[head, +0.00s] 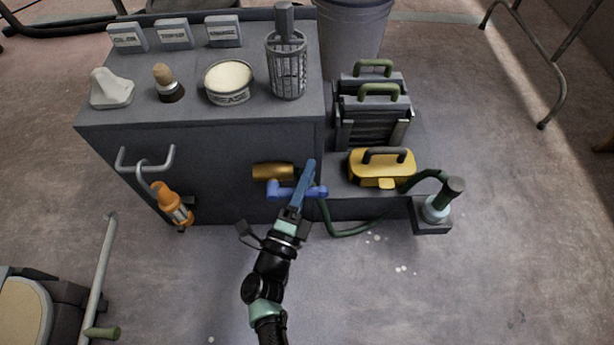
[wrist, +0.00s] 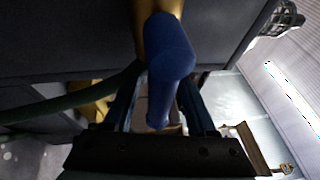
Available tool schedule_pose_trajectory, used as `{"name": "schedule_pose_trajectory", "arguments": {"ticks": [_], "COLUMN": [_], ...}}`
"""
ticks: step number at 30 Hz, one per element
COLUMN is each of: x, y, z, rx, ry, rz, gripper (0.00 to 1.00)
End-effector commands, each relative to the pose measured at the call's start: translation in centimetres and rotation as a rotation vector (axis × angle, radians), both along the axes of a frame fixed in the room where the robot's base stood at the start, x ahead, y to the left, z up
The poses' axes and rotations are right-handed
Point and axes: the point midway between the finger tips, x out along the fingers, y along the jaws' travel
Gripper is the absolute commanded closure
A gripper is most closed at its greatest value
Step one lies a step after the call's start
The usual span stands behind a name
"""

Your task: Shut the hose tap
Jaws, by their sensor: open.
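The hose tap has a brass body (head: 272,171) on the front face of the grey cabinet and a blue handle (head: 278,190) that lies roughly sideways below it. A dark green hose (head: 345,232) hangs beside the tap. My gripper (head: 308,166) is open at the right part of the handle, its blue fingers pointing up toward the cabinet. In the wrist view the blue handle (wrist: 170,55) runs between the two fingers, with the brass (wrist: 152,12) behind it. I cannot tell whether the fingers touch the handle.
The cabinet top (head: 205,118) holds a tub (head: 229,82), a brush (head: 167,83) and a wire basket (head: 287,65). An orange lamp (head: 172,203) hangs at left. A yellow case (head: 381,168) and a pump-like fitting (head: 440,203) stand at right. The floor in front is largely clear.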

Motion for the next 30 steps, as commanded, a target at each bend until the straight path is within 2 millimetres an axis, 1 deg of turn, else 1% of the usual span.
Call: {"name": "schedule_pose_trajectory", "arguments": {"ticks": [1,2,3,5,9,11,30], "x": [-0.01,-0.02,-0.02,-0.03,-0.04,-0.04,-0.09], "y": [0.0,0.01,0.01,0.01,0.03,0.03,0.06], "z": [0.01,0.01,0.01,0.0,-0.01,-0.01,-0.05], "rx": [0.0,0.0,0.0,0.0,0.0,0.0,-0.001], "ry": [0.0,0.0,0.0,0.0,0.0,0.0,0.0], "rz": [0.0,0.0,0.0,0.0,0.0,0.0,0.001], "gripper": [0.43,0.47,0.54,0.65,0.9,1.0,1.0]}}
